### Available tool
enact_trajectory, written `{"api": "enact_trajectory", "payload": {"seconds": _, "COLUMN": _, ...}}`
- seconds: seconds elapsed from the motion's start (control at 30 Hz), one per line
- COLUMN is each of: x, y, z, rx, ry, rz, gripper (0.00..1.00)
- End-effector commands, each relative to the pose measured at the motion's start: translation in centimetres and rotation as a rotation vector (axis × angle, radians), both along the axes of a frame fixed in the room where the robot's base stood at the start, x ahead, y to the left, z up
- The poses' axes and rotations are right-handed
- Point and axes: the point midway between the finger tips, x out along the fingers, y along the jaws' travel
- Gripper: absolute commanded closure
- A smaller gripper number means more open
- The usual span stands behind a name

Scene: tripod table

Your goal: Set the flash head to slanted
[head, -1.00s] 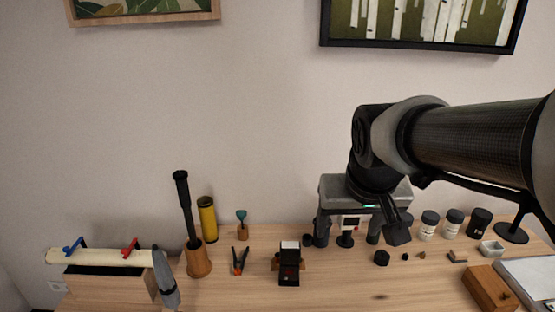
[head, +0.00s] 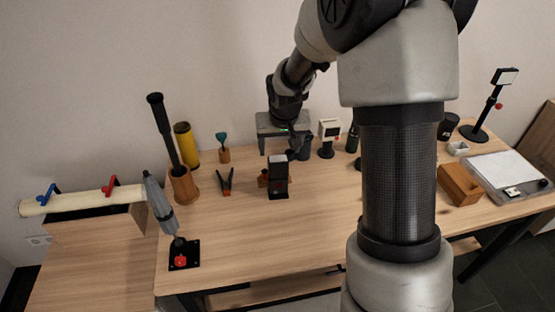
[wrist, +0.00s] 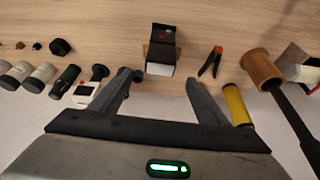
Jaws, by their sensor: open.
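The flash (head: 278,184) is a small black block with a pale panel at its top, on the table beside a small wooden block. In the wrist view the flash (wrist: 163,40) is at the top middle, its pale panel (wrist: 160,69) facing my gripper and small red marks on its body. I cannot tell the exact angle of its head. My gripper (wrist: 158,82) is open and empty, its fingers on either side of the flash's column in the picture but apart from it. In the head view my gripper (head: 300,150) is just behind and above the flash, partly hidden.
Orange-handled pliers (head: 226,181) and a wooden cup with a dark tool (head: 184,184) stand left of the flash. A white device on a stand (head: 329,135) is to the right. My arm hides part of the table. The front middle of the table (head: 300,235) is clear.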

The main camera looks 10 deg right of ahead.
Motion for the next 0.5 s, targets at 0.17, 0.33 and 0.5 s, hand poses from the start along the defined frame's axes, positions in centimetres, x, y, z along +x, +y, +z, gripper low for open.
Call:
{"api": "enact_trajectory", "payload": {"seconds": 0.17, "x": 1.4, "y": -0.1, "z": -3.9, "rx": -0.001, "ry": 0.004, "rz": 0.000, "gripper": 0.31}}
{"api": "enact_trajectory", "payload": {"seconds": 0.33, "x": 2.6, "y": -0.2, "z": -6.7, "rx": 0.001, "ry": 0.003, "rz": -0.001, "gripper": 0.31}}
{"api": "enact_trajectory", "payload": {"seconds": 0.5, "x": 3.4, "y": -0.3, "z": -8.2, "rx": 0.000, "ry": 0.001, "rz": -0.001, "gripper": 0.31}}
